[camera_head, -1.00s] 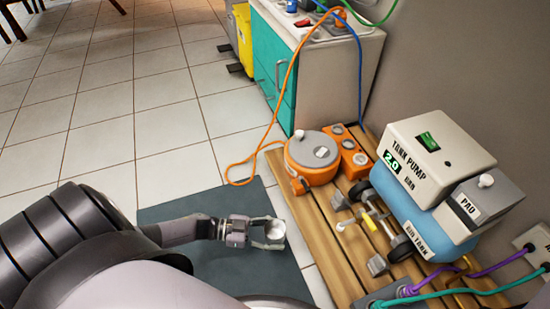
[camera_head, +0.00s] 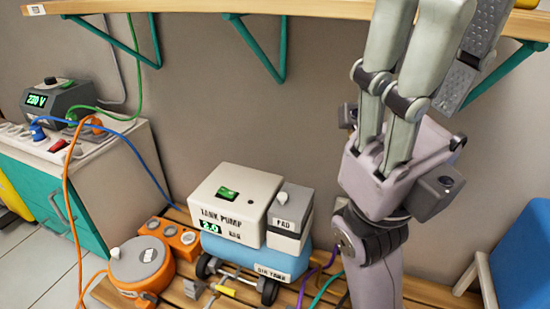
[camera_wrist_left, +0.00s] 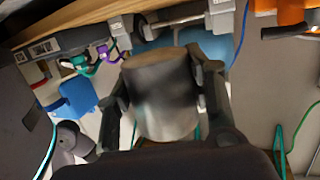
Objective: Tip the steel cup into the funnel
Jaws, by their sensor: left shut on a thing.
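In the left wrist view the steel cup (camera_wrist_left: 163,98), a shiny grey cylinder, sits between the two dark fingers of my left gripper (camera_wrist_left: 165,92), which is shut on its sides. One end of the cup looks flat and brownish; I cannot tell whether it is the mouth or the base, nor what is inside. My left gripper and the cup are outside the head view. My right gripper (camera_head: 455,25) points up at the right of the head view. Its pale fingers and dark padded finger stand apart with nothing seen between them; the tips reach the top edge. I cannot make out a funnel.
A wooden shelf (camera_head: 190,7) on teal brackets crosses the wall above. Below, a pallet (camera_head: 415,294) carries the tank pump (camera_head: 225,188), the blue air tank (camera_head: 245,255) and an orange pot (camera_head: 135,268). A teal cabinet (camera_head: 52,205) stands left. Cables hang between them.

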